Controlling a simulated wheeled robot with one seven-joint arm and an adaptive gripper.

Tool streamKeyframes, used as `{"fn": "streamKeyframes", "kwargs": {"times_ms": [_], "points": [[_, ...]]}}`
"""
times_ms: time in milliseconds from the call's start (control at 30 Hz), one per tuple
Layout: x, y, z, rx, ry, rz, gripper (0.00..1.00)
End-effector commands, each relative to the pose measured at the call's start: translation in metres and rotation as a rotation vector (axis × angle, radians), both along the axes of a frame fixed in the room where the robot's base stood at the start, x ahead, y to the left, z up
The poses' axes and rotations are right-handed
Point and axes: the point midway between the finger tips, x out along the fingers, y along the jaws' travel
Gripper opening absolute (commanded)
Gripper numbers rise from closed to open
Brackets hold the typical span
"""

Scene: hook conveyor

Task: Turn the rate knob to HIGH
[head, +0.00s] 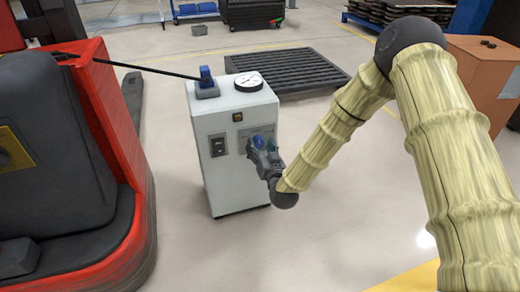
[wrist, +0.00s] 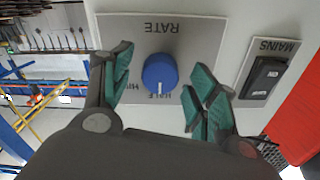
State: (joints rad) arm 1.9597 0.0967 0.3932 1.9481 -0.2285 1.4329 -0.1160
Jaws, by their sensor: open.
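The rate knob (wrist: 160,72) is round and blue with a white pointer line, on a grey RATE plate (wrist: 205,38) that appears upside down in the wrist view. The line points down in that picture, at the word HALF; a partly hidden label to its left seems to read HIGH. My gripper (wrist: 162,62) is open, with one green-padded finger on each side of the knob and visible gaps between. In the head view my gripper (head: 267,155) is at the white cabinet's front face, with the blue knob (head: 259,141) partly showing behind it.
The white cabinet (head: 207,178) also carries a black MAINS switch (wrist: 264,78), a dial gauge (head: 249,82) and a blue lever part (head: 206,76) on top. A red vehicle (head: 125,215) stands close on the left. A black pallet (head: 290,72) lies behind.

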Motion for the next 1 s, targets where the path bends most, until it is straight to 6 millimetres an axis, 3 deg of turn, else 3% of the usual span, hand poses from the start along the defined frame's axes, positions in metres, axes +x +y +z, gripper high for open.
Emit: {"fn": "streamKeyframes", "kwargs": {"times_ms": [400,667,1000], "points": [[0.0067,0.0025,0.0004,0.0,0.0,0.0,0.59],[0.0066,0.0023,0.0002,0.0,0.0,0.0,0.14],[0.0067,0.002,0.0015,0.034,0.011,-0.001,0.14]]}}
